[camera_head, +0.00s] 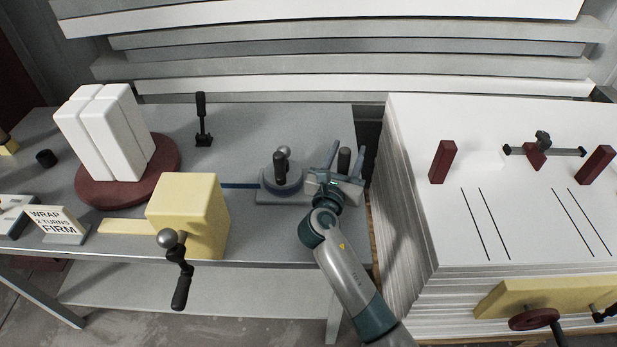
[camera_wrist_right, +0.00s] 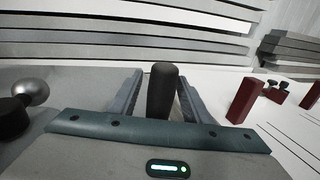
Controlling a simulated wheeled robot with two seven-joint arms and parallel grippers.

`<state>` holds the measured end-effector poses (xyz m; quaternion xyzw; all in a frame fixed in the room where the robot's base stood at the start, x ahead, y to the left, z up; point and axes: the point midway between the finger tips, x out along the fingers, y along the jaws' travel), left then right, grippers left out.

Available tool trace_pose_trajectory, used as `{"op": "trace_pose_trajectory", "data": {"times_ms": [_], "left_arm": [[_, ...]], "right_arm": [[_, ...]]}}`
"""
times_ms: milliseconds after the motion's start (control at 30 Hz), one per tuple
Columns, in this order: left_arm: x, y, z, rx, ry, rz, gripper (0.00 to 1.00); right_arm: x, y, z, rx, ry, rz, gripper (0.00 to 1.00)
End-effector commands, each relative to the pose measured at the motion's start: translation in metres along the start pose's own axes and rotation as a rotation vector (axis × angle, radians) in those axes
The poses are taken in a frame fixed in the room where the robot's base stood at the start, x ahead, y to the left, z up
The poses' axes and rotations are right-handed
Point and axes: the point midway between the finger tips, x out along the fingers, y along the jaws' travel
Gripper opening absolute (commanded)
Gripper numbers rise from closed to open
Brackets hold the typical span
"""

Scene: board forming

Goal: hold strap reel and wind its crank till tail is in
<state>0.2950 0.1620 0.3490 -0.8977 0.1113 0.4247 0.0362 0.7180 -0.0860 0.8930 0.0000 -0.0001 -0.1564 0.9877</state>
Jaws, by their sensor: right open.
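The strap reel (camera_head: 282,182) is a grey-blue round drum on a flat base near the table's right end. A silver ball and a dark grip stand on top; the ball also shows at the left of the right wrist view (camera_wrist_right: 32,92). A blue strap tail (camera_head: 238,186) runs left from the reel toward the yellow box. My right gripper (camera_head: 346,153) is open, its fingers on either side of an upright dark post (camera_wrist_right: 162,90) just right of the drum. Whether the fingers touch it cannot be told. My left gripper is out of view.
A yellow box (camera_head: 187,215) with a front crank stands left of the reel. White blocks (camera_head: 103,130) stand on a dark red turntable (camera_head: 85,192). A dark upright handle (camera_head: 203,118) stands behind. A tall white board stack (camera_head: 470,230) rises at right.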

Motion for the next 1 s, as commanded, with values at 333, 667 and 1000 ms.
{"op": "trace_pose_trajectory", "data": {"times_ms": [333,667,1000], "left_arm": [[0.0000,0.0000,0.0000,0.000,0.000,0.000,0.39],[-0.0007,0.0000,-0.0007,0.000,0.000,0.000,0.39],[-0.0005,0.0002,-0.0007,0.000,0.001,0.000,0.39]], "right_arm": [[-0.0002,0.0000,-0.0001,0.000,0.000,0.000,0.03],[-0.0003,0.0000,-0.0008,0.000,0.001,0.000,0.00],[-0.0005,0.0000,-0.0020,0.000,0.002,0.000,0.00]]}}
